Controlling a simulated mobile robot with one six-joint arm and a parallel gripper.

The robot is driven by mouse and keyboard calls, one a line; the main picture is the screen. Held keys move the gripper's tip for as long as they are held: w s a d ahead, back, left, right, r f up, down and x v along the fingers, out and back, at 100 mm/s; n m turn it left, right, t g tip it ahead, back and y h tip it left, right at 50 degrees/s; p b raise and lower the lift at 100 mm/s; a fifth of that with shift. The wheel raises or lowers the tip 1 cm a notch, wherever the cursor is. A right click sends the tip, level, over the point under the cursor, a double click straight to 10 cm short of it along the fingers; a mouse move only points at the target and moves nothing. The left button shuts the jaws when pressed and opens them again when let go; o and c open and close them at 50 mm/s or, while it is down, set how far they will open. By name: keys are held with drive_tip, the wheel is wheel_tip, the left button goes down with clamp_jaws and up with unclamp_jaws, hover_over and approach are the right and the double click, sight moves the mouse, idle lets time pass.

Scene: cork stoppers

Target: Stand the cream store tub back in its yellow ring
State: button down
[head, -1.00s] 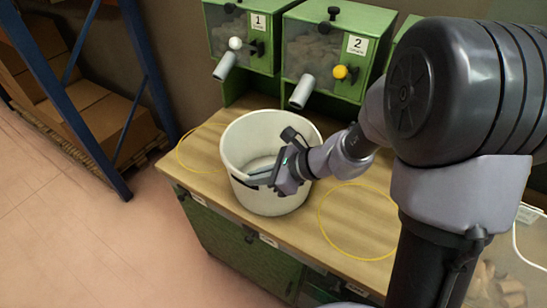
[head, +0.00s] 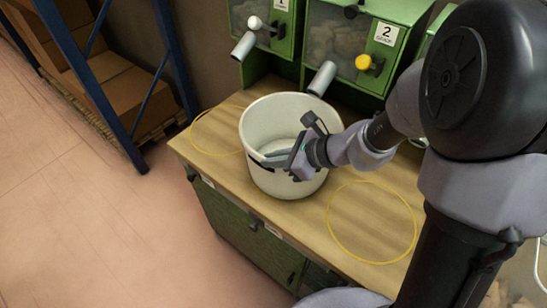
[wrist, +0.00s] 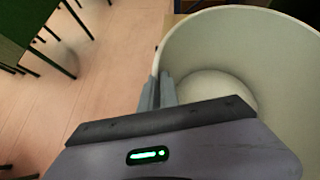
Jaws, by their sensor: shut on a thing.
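The cream tub (head: 262,130) is on the wooden bench, upright and open at the top, between two yellow rings. Its right side comes close to the right yellow ring (head: 415,228), and it hides part of the left yellow ring (head: 191,135). I cannot tell whether its base touches the wood. My gripper (head: 268,160) reaches in from the right and is shut on the tub's wall at the front left. In the wrist view, the fingers (wrist: 157,90) pinch the tub's wall (wrist: 215,45), with its pale inside to the right.
Green dispensers with grey spouts (head: 322,78) stand behind the tub, one labelled 2 (head: 386,34). The bench top (head: 300,215) is bare inside the right ring. A blue rack (head: 125,130) with cardboard boxes (head: 112,85) stands left, beyond open floor.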

drive_tip(key=c, duration=1.6)
unclamp_jaws()
